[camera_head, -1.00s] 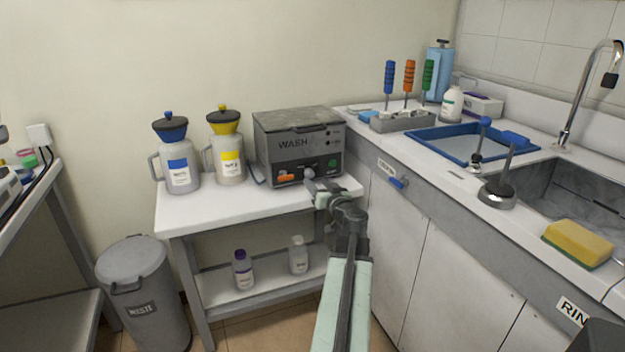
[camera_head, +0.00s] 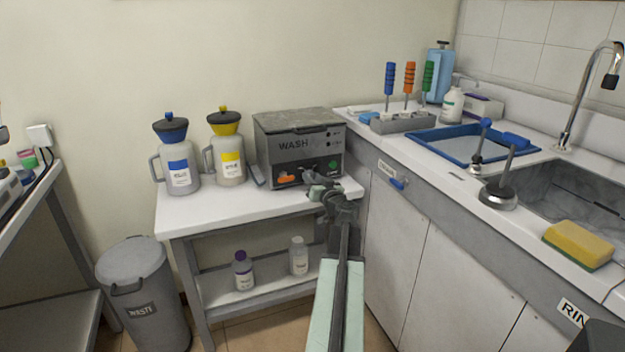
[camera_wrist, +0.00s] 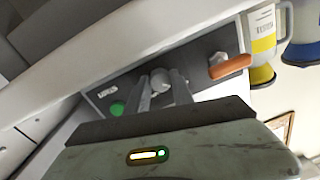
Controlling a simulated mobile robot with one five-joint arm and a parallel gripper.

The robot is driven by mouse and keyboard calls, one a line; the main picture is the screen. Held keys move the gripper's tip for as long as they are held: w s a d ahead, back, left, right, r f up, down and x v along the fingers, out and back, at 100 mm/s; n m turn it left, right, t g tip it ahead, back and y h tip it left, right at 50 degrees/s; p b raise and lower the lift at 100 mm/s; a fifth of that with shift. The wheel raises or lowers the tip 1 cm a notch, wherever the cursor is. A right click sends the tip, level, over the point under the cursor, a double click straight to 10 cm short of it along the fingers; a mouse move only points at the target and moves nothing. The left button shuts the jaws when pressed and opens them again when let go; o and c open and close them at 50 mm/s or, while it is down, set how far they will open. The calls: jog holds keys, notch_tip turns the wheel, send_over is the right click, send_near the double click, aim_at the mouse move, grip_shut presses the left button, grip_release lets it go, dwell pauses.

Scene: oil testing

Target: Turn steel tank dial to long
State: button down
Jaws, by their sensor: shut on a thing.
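The steel tank (camera_head: 298,142) is a grey box marked WASH with a lid, on the white side table. Its front panel has an orange switch (camera_head: 286,179) and a green button (camera_head: 333,164). Between them is the round dial (camera_wrist: 160,82), seen upside down in the wrist view. My gripper (camera_wrist: 164,78) has a finger on each side of the dial and is shut on it. In the head view my gripper (camera_head: 313,181) is at the lower front of the tank and covers part of the panel. The dial's marks and setting cannot be read.
A blue-topped jug (camera_head: 174,155) and a yellow-topped jug (camera_head: 226,150) stand left of the tank. The sink counter (camera_head: 385,150) rises close on the right, with a blue handle (camera_head: 398,184) on its front. A waste bin (camera_head: 140,290) stands at lower left.

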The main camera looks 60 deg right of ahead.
jog(key=m, duration=0.4)
jog(key=shift+m, duration=0.4)
jog(key=m, duration=0.4)
jog(key=shift+w+m+h+b, duration=0.1)
jog(key=shift+m+h+b, duration=0.2)
jog(key=shift+m+b, duration=0.1)
jog(key=m, duration=0.4)
jog(key=shift+m, duration=2.3)
jog(key=c, duration=1.1)
grip_release()
jog(key=shift+c, duration=0.2)
jog(key=shift+o, duration=0.2)
